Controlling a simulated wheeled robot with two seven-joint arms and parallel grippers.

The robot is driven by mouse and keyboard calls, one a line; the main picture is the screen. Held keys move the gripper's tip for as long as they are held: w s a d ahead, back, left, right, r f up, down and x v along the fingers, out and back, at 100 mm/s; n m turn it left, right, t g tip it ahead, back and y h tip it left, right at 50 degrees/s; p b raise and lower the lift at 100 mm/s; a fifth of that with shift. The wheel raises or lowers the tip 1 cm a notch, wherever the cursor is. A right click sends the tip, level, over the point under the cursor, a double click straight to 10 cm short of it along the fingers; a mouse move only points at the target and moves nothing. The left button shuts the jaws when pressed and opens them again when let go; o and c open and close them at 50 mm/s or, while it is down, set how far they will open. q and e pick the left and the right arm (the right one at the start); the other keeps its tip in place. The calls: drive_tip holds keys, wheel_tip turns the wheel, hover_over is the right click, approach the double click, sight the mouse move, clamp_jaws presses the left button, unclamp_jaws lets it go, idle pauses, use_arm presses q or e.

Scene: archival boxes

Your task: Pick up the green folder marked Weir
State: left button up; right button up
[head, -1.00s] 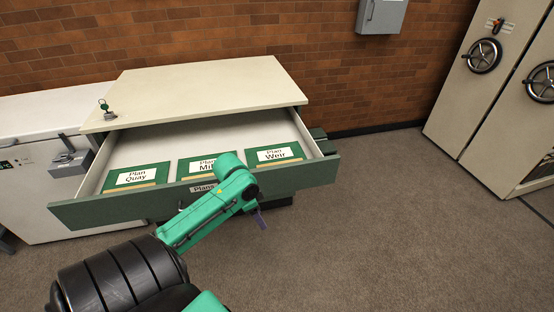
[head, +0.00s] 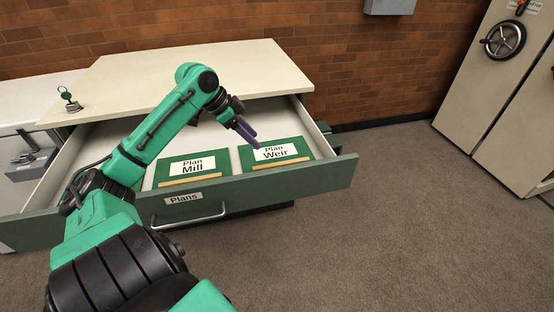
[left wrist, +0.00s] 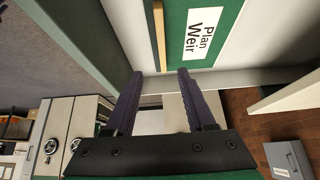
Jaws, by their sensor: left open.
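The green folder marked Plan Weir (head: 275,153) lies flat at the right end of the open drawer, with a white label and a tan strip along its front edge. In the left wrist view the folder (left wrist: 220,54) shows beyond the fingertips. My left gripper (head: 250,137) is over the drawer at the folder's left part; its purple fingers are open and empty. In the left wrist view the open fingers (left wrist: 170,76) are apart, with nothing between them. I cannot tell its exact height above the folder. My right gripper is not in view.
The green folder marked Plan Mill (head: 192,168) lies to the left in the same drawer (head: 290,186). A third folder is mostly hidden by my arm. The cream cabinet top (head: 240,65) overhangs the drawer's back. Floor at right is clear.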

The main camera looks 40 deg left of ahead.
sight(281, 163)
use_arm(q)
drive_tip(key=x, duration=1.4)
drive_tip(key=shift+w+f, duration=0.15)
drive_tip(key=shift+w, duration=0.2)
clamp_jaws()
